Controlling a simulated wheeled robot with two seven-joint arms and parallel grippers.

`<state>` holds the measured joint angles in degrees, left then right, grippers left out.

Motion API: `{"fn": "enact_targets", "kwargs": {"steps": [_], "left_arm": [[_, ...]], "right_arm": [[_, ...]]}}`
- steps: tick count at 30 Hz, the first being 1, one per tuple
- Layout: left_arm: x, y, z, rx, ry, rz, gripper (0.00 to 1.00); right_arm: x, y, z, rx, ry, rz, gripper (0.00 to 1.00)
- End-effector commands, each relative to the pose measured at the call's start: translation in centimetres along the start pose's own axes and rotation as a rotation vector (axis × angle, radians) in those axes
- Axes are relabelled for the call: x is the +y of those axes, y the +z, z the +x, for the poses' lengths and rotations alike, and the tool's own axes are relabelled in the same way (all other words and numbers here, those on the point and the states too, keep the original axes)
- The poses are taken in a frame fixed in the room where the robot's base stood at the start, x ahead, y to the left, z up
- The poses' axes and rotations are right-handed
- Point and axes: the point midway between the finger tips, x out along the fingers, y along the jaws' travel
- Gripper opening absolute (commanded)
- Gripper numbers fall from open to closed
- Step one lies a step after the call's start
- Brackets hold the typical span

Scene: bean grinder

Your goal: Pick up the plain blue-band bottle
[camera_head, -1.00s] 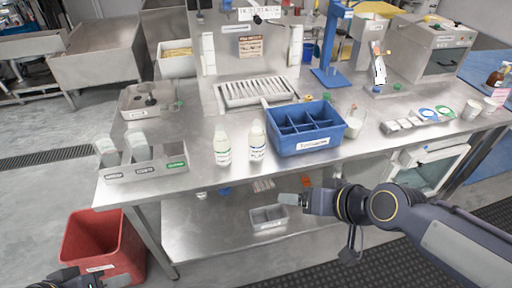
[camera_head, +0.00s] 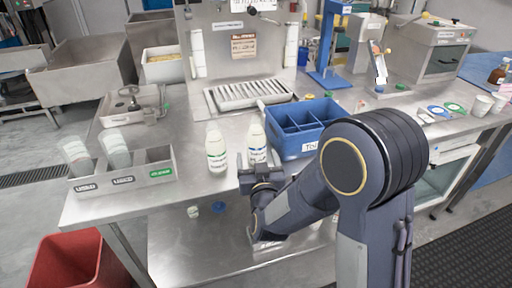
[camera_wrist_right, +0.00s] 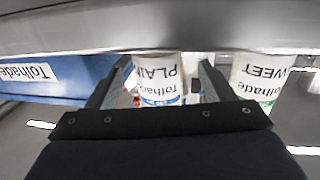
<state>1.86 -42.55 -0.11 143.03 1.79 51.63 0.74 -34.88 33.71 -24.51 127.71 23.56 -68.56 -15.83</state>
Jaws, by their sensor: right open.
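The plain blue-band bottle (camera_head: 256,140) is white and stands upright on the steel table, left of the blue divided bin. In the right wrist view, upside down, its PLAIN label (camera_wrist_right: 159,82) shows between my fingers. My right gripper (camera_head: 261,168) is open at the bottle's lower part, and hides its base in the head view. In the wrist view the fingers of the right gripper (camera_wrist_right: 164,68) lie on either side of the bottle, with no clear contact. A similar green-band bottle (camera_head: 216,150), labelled SWEET (camera_wrist_right: 262,78), stands beside it. My left gripper is out of view.
The blue bin (camera_head: 290,146) is close on the right. A steel holder with cups (camera_head: 160,166) stands at the left. The table's front edge (camera_head: 120,213) runs below the bottles. A drip grate (camera_head: 245,95) lies behind them.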

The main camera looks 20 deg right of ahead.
Motion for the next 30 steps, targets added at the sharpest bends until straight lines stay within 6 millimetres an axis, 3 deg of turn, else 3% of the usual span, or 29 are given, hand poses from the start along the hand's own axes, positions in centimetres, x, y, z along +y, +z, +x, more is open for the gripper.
{"fn": "enact_targets", "kwargs": {"steps": [9,18,30], "left_arm": [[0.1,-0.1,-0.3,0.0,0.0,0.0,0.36],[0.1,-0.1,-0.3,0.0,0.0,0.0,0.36],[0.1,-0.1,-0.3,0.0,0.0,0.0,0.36]], "right_arm": [[0.1,0.0,4.4,-0.002,0.001,0.0,0.75],[0.1,0.1,5.0,-0.003,-0.001,0.001,0.75],[0.1,0.0,5.0,-0.003,-0.001,0.001,0.28]]}}
